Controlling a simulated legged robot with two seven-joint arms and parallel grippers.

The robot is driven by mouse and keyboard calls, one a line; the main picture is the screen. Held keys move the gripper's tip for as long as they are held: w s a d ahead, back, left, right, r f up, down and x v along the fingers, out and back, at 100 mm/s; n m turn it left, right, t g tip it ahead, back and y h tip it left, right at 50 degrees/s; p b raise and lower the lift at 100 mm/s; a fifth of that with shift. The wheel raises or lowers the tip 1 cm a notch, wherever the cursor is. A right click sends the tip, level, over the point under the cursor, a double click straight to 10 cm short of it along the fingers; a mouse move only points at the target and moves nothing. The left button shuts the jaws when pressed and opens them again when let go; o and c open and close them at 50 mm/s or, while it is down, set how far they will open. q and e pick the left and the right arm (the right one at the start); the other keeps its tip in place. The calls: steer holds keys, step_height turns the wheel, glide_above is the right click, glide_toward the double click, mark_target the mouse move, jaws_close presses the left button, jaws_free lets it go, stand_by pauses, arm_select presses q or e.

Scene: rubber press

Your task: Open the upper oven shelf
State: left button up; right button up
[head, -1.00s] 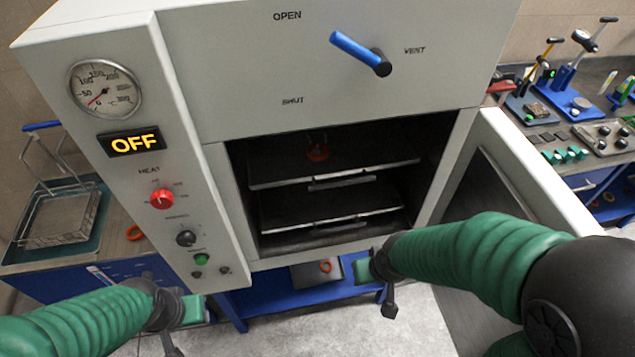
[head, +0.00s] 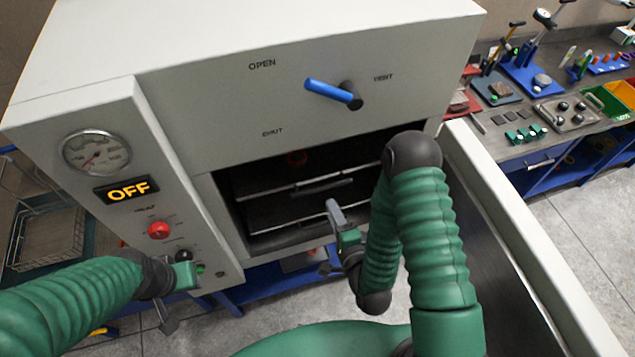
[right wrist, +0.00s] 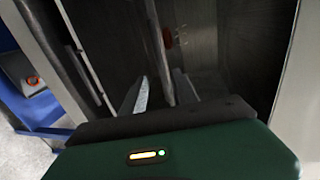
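The oven (head: 180,60) has its door open, and two dark shelves with pale front edges show inside. The lower shelf (head: 285,219) is partly hidden by my right gripper (head: 331,240). That gripper is at the oven mouth, below the upper handle, fingers apart. In the right wrist view its fingers (right wrist: 160,92) lie either side of the upper shelf's front bar (right wrist: 158,50); contact cannot be told. My left gripper (head: 177,295) is by the control panel, empty; its opening is unclear.
The open oven door (head: 510,235) stands to the right of my right arm. A blue lever (head: 328,92) sticks out above the oven mouth. A wire basket (head: 50,238) stands at left. A bench with tools (head: 540,100) is at the back right.

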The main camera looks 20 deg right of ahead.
mark_target(325, 189)
steer(key=b+x, duration=0.7)
steer(key=x, duration=0.1)
steer(key=shift+w+d, duration=0.3)
steer(key=shift+d, duration=0.1)
steer(key=x, duration=0.4)
steer(key=shift+w+a+f+p, duration=0.1)
steer(key=shift+w+a+p, duration=0.05)
steer(key=shift+w+p, duration=0.25)
steer(key=shift+w+a, duration=0.1)
steer(key=shift+a, duration=0.1)
steer(key=shift+c, duration=0.2)
steer(key=shift+d, duration=0.2)
steer(key=c, duration=0.7)
steer(key=shift+f, duration=0.15)
jaws_close()
